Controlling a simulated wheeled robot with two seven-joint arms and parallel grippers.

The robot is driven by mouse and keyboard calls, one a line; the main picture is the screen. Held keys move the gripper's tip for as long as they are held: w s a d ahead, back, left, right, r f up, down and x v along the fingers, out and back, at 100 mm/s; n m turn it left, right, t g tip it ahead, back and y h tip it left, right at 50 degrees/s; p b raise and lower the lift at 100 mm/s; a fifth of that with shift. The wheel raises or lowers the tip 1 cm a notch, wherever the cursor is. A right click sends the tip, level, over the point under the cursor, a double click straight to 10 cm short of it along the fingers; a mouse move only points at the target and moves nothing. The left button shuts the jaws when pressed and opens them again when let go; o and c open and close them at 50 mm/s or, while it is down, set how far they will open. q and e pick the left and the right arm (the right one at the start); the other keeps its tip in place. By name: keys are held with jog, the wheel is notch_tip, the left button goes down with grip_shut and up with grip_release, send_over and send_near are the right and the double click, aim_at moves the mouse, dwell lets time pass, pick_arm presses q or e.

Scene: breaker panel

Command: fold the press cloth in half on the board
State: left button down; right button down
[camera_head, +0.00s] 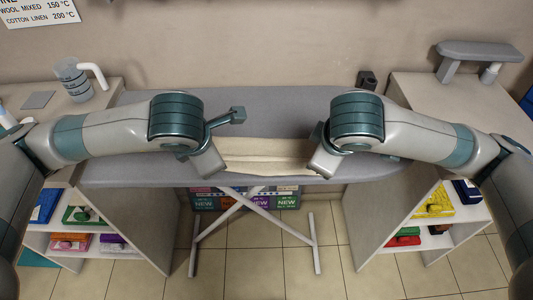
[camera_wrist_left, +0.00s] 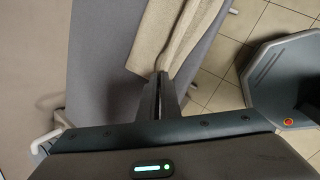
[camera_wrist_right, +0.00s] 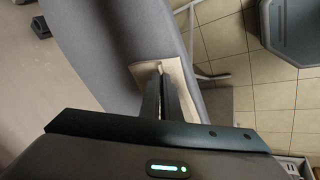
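The cream press cloth (camera_head: 265,150) lies across the grey ironing board (camera_head: 130,172), partly hidden by my forearms in the head view. A ridge runs lengthwise along it. In the left wrist view, my left gripper (camera_wrist_left: 160,76) has its fingertips together at one end of the cloth (camera_wrist_left: 158,35), where the ridge meets them. In the right wrist view, my right gripper (camera_wrist_right: 160,72) has its fingertips together at the cloth's other end (camera_wrist_right: 178,75), with a small bit of cloth showing at the tips. The head view hides both sets of fingertips.
A side table on the left carries a measuring jug (camera_head: 74,80) and a grey pad (camera_head: 38,100). A small sleeve board (camera_head: 478,52) stands on the right table. Shelves below hold coloured folded items (camera_head: 435,205). The board's left end is bare.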

pick_arm(q)
jog(key=shift+s+f, duration=0.1)
jog(key=shift+f, duration=0.1)
pick_arm(e)
jog(key=shift+s+d+f, duration=0.1)
jog(key=shift+f, duration=0.1)
pick_arm(q)
jog(key=c, duration=1.7)
grip_release()
pick_arm(e)
jog(key=c, duration=1.7)
grip_release()
pick_arm(q)
jog(key=shift+r, duration=0.1)
pick_arm(e)
jog(key=shift+r, duration=0.1)
